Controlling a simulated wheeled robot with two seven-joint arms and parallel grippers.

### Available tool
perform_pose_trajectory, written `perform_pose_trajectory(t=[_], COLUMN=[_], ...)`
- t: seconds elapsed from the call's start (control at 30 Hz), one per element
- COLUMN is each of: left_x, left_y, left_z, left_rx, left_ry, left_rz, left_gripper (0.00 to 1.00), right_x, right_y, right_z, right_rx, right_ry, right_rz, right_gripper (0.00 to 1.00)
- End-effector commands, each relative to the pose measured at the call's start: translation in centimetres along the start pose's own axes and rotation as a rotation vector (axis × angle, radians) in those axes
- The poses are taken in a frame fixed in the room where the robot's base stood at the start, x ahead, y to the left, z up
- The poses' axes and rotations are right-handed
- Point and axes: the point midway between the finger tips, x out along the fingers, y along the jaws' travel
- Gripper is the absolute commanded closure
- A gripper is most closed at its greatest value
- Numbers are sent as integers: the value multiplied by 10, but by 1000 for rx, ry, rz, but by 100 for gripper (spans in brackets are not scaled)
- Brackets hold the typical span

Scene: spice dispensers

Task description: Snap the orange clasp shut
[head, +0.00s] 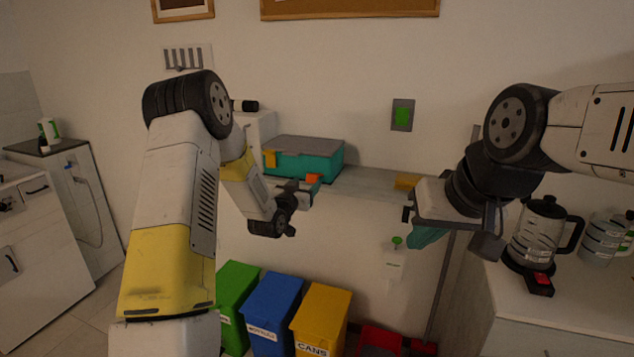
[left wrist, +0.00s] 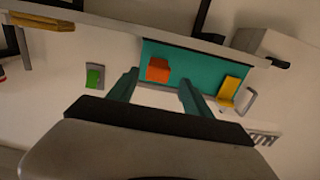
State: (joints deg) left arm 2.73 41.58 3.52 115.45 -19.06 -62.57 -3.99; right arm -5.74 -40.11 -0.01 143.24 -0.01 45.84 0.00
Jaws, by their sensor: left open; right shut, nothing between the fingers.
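A teal box (head: 320,160) with a grey lid stands on a wall shelf. Its orange clasp (head: 313,179) sits low on the front face, sticking out, clear of the lid. A yellow clasp (head: 269,159) at the other end lies upright against the lid edge. My left gripper (head: 303,188) is in front of the box, at the orange clasp. In the left wrist view, the open fingers of my left gripper (left wrist: 158,77) stand either side of the orange clasp (left wrist: 158,69); contact is not visible. My right gripper (head: 428,236) is shut and empty, away to the right.
The shelf (head: 375,178) runs right of the box, with a yellow item (head: 407,182) on it. Green, blue (head: 272,308) and yellow bins stand below. Space between my grippers is free.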

Motion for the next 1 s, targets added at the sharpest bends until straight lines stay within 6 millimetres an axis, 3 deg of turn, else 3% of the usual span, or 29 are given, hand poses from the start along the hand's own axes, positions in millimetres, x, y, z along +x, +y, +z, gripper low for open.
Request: perform_pose_trajectory(t=[0.27,0.63,1.0], left_x=[16,71,82], left_y=[3,3,3], left_z=[10,7,7], left_rx=[-5,-6,-6], left_ry=[40,38,36], left_rz=[8,7,7], left_gripper=[42,42,42], right_x=[0,0,0], right_y=[0,0,0], right_z=[0,0,0], right_rx=[0,0,0], right_ry=[0,0,0], right_rz=[0,0,0], right_gripper=[100,100,100])
